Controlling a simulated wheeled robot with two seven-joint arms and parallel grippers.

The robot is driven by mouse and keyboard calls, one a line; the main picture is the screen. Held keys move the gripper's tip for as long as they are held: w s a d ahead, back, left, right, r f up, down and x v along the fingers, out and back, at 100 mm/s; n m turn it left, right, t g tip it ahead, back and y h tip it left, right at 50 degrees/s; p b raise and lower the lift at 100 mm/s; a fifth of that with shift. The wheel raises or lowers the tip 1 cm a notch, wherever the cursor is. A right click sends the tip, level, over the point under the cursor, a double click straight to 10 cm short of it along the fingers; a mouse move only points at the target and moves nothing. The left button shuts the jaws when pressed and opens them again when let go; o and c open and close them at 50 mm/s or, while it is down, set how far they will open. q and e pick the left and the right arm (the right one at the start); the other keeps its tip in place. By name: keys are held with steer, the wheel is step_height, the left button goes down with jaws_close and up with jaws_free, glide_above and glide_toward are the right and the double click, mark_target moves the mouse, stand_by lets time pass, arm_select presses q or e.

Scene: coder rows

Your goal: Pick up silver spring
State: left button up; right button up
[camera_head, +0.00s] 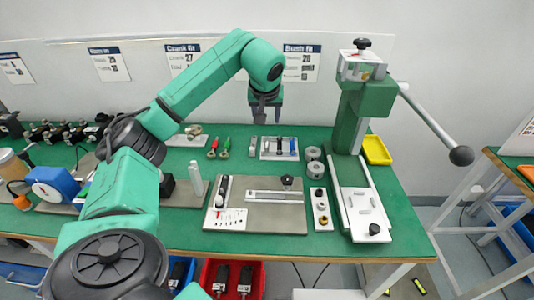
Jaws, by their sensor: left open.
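No silver spring can be made out for certain at this size. Small silver-grey pieces lie on the green table: one grey piece (252,147) is left of a white tray (265,157), and several pale pieces are on the press base plate (356,232). My left gripper (266,114) is open, points down and is empty. It hangs above the back of the table, over the area of the white tray, apart from the things below. My right gripper is not in view.
A green arbor press (377,98) with a long lever (430,122) stands at the right. A grey board (285,217) holds a fixture. Grey rings (315,169) and a yellow bin (376,149) are nearby. Red and green-handled tools (225,147) lie left of the tray.

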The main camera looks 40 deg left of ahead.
mark_target(267, 144)
arm_select(q)
steer(key=x, duration=1.1)
steer(key=s+x, duration=0.1)
steer(key=x, duration=0.4)
steer(key=shift+w+f, duration=0.1)
steer(key=shift+f, duration=0.55)
steer(key=shift+d+r, duration=0.1)
jaws_close()
